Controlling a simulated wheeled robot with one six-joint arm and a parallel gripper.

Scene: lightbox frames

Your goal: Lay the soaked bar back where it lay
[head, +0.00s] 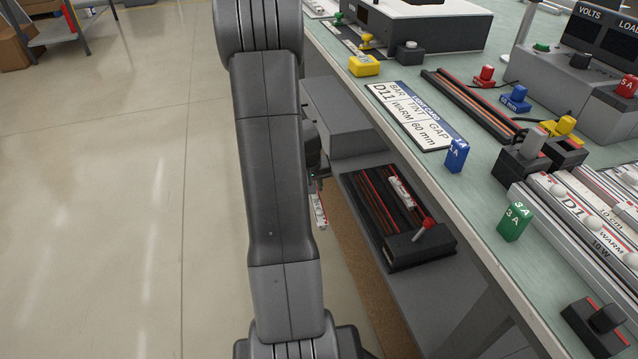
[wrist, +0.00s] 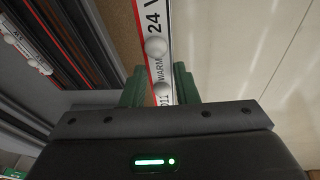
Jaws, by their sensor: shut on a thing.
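My gripper (wrist: 160,88) shows in the wrist view with its green fingers shut on a light bar (wrist: 157,18). The bar is white with a red edge, round pale knobs and print reading "24 V", "WARM" and what looks like "D11". In the head view the bar (head: 319,211) hangs out beside my arm, left of the lower shelf; my arm hides most of the gripper there. A black rack (head: 398,255) with red rails and a red-handled lever stands on the lower shelf, right of the bar. Another white bar (head: 402,192) lies in it.
The bench top (head: 462,188) above holds a lamp card (head: 415,115) reading "D11, WARM, 60 mm", a black red-railed strip (head: 470,105), coloured plugs and several bars in a bed at right (head: 575,210). A grey box (head: 345,118) stands behind the rack. Open floor lies left.

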